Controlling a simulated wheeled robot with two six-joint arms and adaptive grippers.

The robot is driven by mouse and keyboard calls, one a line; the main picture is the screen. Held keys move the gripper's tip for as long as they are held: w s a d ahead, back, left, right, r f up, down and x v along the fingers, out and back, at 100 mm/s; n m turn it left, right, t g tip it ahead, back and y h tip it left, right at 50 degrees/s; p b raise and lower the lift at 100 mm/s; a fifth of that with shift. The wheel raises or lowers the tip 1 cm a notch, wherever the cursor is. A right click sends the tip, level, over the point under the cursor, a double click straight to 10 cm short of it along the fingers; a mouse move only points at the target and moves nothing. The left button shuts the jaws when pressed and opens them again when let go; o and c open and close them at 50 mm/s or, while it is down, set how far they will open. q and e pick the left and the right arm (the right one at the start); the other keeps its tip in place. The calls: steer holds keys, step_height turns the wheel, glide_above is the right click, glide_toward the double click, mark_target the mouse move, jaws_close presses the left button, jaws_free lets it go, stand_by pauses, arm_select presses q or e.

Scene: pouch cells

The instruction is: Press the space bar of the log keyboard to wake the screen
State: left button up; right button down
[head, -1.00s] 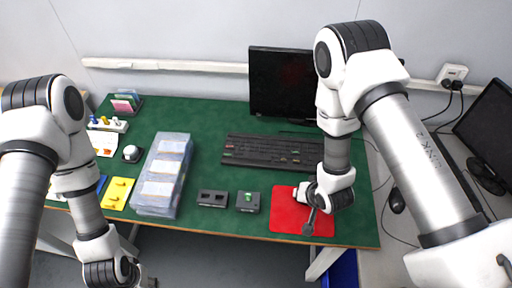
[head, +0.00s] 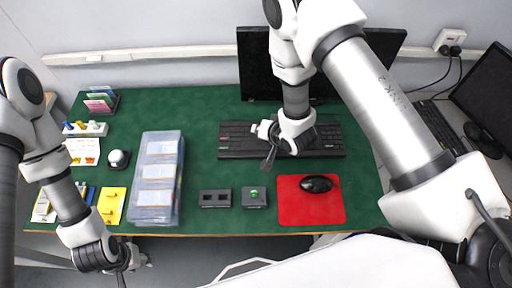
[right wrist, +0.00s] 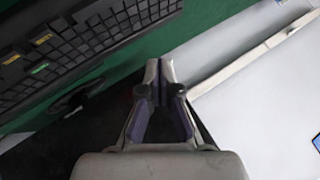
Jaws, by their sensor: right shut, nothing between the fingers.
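The black log keyboard (head: 232,142) lies on the green mat in front of the monitor (head: 372,48), whose visible screen part is dark. My right gripper (head: 268,163) is shut and empty, pointing down at the keyboard's front edge near its middle in the head view. My right forearm and wrist hide part of the keyboard. I cannot tell whether the fingertips touch it. The right wrist view shows the shut fingertips (right wrist: 160,68) and the keyboard (right wrist: 75,45) at upper left. My left gripper (head: 122,276) hangs by the table's front edge at lower left; its fingers are unclear.
A mouse (head: 316,184) lies on a red pad (head: 290,210). Two small dark boxes (head: 215,198) (head: 254,197), a clear case (head: 153,212) and a yellow plate (head: 112,205) stand along the front. The mat (head: 200,110) is bare left of the monitor.

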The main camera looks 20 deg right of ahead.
mark_target(258, 148)
steer(key=f+b, duration=0.1)
steer(key=w+f+b, duration=0.1)
steer(key=f, duration=0.1)
steer(key=shift+w+f, duration=0.2)
steer(key=shift+f, duration=0.1)
steer(key=f+b, duration=0.1)
steer(key=f, duration=0.1)
steer(key=s+f+b, duration=0.1)
steer(key=f+b, duration=0.1)
steer(key=shift+b, duration=0.3)
steer(key=shift+w+f, duration=0.3)
steer(key=shift+f, duration=0.2)
arm_select(q)
step_height(258, 148, down, 7)
steer(key=w, duration=0.1)
steer(key=shift+r, duration=0.2)
steer(key=shift+s+a, duration=0.1)
arm_select(e)
steer(key=shift+s+r, duration=0.15)
steer(key=shift+s, duration=0.05)
steer(key=shift+w, duration=0.1)
arm_select(q)
steer(key=shift+f+b, duration=0.25)
steer(key=shift+b, duration=0.1)
arm_select(e)
steer(key=shift+f, duration=0.5)
